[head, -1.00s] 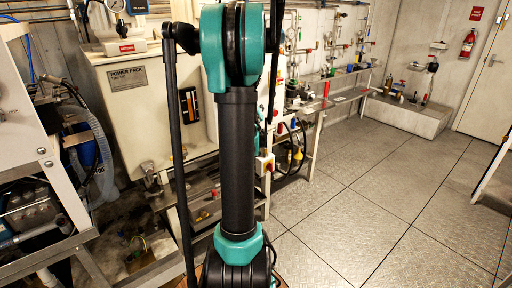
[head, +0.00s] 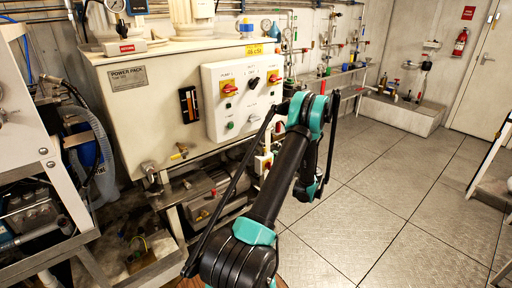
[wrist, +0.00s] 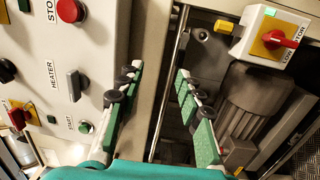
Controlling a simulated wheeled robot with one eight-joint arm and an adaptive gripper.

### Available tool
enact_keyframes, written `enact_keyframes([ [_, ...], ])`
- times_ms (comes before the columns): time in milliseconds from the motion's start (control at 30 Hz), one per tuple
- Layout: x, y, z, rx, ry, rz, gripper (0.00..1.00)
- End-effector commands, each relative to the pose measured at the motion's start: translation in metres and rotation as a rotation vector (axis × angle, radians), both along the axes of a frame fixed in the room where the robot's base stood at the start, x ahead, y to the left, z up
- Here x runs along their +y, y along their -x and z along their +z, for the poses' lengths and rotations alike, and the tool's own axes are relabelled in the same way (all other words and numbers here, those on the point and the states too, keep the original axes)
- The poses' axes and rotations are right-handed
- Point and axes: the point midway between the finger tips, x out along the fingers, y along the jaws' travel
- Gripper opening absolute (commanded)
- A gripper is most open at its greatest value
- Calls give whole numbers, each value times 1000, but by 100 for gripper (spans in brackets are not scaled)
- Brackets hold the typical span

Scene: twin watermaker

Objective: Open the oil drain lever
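The lever is not recognisable in the wrist view. My gripper (wrist: 156,78) is open and empty in the wrist view, its two green-padded fingers apart. It is in front of the gap beside the control box, away from the lever. In the head view the gripper is not clearly visible behind my arm.
The control box (head: 242,100) with switches and buttons is on the tank's right front. A red-and-yellow switch box (wrist: 270,38) and a grey motor (wrist: 252,98) are near my gripper. A frame with hoses (head: 50,190) stands at left. The floor (head: 390,200) at right is open.

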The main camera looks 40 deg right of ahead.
Motion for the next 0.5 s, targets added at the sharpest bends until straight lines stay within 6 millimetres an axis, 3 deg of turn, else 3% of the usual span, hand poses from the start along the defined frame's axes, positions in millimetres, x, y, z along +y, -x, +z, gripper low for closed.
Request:
enact_keyframes([
  [100, 8, 9, -30, 48, 33, 46, 36],
  [200, 12, 9, -40, 66, 43, 65, 36],
  [367, 16, -7, -41, 69, 46, 71, 36],
  [500, 18, -33, -41, 68, 45, 71, 36],
])
